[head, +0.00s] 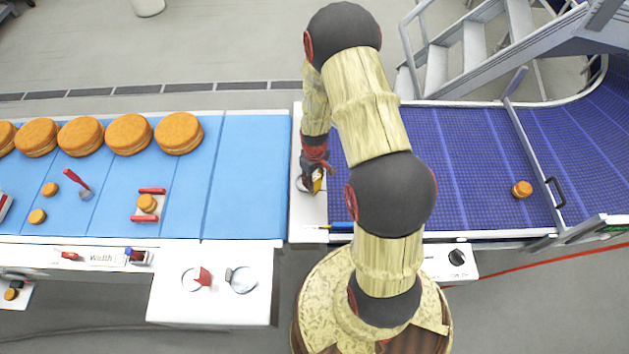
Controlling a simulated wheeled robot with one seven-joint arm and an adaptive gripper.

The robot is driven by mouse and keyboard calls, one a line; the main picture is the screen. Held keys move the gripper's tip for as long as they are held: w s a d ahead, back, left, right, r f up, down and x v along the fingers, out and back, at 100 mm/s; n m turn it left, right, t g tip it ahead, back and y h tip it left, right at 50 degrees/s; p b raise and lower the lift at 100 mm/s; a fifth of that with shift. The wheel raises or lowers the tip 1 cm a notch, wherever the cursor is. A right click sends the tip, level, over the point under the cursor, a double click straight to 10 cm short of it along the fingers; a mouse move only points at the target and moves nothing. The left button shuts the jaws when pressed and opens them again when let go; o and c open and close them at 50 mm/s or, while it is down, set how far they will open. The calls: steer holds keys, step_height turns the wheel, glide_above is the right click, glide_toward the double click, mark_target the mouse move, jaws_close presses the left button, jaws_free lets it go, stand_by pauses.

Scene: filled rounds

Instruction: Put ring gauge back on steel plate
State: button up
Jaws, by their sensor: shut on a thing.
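My gripper (313,180) is low over the pale steel plate (309,213) between the blue belt and the dark blue conveyor. It is shut on the ring gauge (318,185), of which a small yellow part and a thin rounded edge show beside the fingers. The fingers and wrist hide much of the gauge. I cannot tell whether the gauge touches the plate.
Filled rounds (129,134) line the back of the light blue belt (246,175). One small round (521,189) sits on the dark conveyor (470,165). A white table (215,305) stands in front.

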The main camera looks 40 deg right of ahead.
steer(key=shift+f, duration=0.1)
steer(key=o, duration=0.7)
steer(key=shift+f, duration=0.1)
steer(key=o, duration=0.4)
steer(key=shift+o, duration=0.4)
